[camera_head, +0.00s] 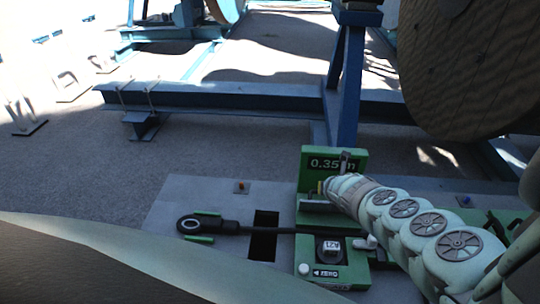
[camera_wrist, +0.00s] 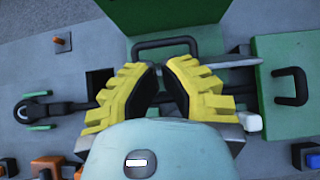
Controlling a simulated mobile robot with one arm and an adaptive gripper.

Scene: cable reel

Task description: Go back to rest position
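In the wrist view, my gripper (camera_wrist: 159,70) has two yellow stepped fingers with black inner pads. Their tips lie close together with a narrow gap, and I see nothing held between them. Below them lies a green cable-measuring device with a black handle (camera_wrist: 167,43). In the head view, my pale jointed arm (camera_head: 405,220) reaches in from the lower right and ends at the device's green plate (camera_head: 332,166) marked 0.35 m. The arm mostly hides my gripper there. I cannot tell whether the fingers touch the device.
A grey bench (camera_head: 170,222) carries the device, a black rod with a ring end (camera_head: 193,224) and a small counter (camera_head: 331,249). A large reel (camera_head: 475,65) hangs close above at the right. Blue steel frames (camera_head: 240,96) stand behind. Open floor lies at the left.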

